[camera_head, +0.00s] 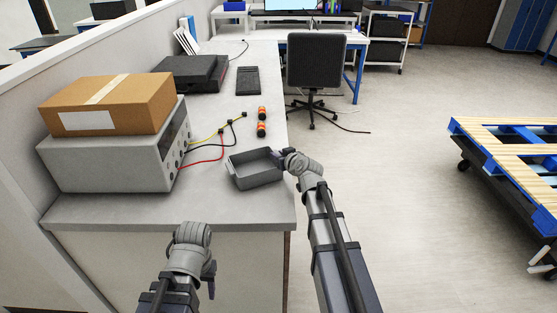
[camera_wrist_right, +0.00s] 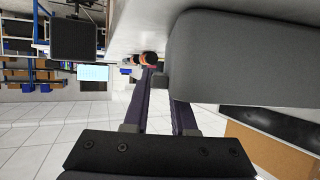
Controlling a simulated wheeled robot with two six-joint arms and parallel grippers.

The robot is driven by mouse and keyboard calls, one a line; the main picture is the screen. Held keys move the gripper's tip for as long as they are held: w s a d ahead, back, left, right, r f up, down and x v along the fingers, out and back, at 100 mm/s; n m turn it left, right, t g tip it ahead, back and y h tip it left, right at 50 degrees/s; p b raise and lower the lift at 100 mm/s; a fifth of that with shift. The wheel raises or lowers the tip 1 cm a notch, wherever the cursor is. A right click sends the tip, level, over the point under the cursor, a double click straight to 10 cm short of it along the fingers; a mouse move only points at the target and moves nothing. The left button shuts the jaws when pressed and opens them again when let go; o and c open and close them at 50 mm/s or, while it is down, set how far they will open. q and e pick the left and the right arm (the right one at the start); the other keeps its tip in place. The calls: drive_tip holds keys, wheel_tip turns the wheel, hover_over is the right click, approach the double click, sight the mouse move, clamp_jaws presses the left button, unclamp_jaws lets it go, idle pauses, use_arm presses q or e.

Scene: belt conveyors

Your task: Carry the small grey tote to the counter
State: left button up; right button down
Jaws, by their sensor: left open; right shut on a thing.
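The small grey tote (camera_head: 258,178) is an open, empty box at the right edge of the grey counter (camera_head: 245,207). My right gripper (camera_head: 283,156) is shut on the tote's right rim. In the right wrist view the tote (camera_wrist_right: 245,60) fills the upper right, with the fingers (camera_wrist_right: 161,82) at its near side. The tote looks level; I cannot tell whether its bottom touches the counter. My left gripper (camera_head: 209,278) is open and empty in front of the counter's near edge, its fingertips partly hidden.
On the counter stand a grey instrument (camera_head: 110,163) with a cardboard box (camera_head: 112,103) on it, coloured cables, two orange cylinders (camera_head: 262,129) and a black device (camera_head: 190,75). An office chair (camera_head: 316,70) stands behind. A pallet (camera_head: 510,150) is at right; the floor between is clear.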

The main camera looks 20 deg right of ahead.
drive_tip(key=shift+r, duration=0.1)
drive_tip(key=c, duration=1.2)
unclamp_jaws()
drive_tip(key=o, duration=0.5)
drive_tip(key=shift+c, duration=0.2)
drive_tip(key=shift+s+r, duration=0.1)
drive_tip(key=shift+r, duration=0.05)
drive_tip(key=p+v, duration=0.4)
drive_tip(key=v, duration=0.7)
drive_tip(key=shift+s+p, duration=0.35)
drive_tip(key=shift+s, duration=0.05)
drive_tip(key=shift+d, duration=0.1)
